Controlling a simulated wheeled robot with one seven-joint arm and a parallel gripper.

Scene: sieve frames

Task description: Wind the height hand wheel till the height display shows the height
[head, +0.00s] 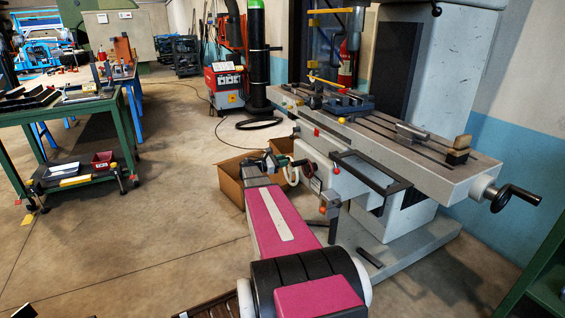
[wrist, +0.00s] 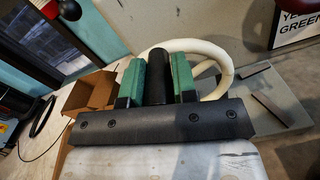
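The white hand wheel (head: 293,176) is on the front of the milling machine, partly behind my gripper (head: 271,161). In the wrist view the wheel's pale rim (wrist: 222,62) curves behind the fingers to the right. My gripper (wrist: 157,78) has green fingers on both sides of a black upright handle (wrist: 157,72), with no clear gap visible between them and it. The fingers appear shut on this handle. The height display cannot be made out in either view.
The milling machine's long table (head: 400,140) overhangs to the right, with a black crank (head: 515,196) at its end. A cardboard box (head: 231,180) stands on the floor beside the wheel. A green workbench (head: 60,112) is at left. Open floor lies between.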

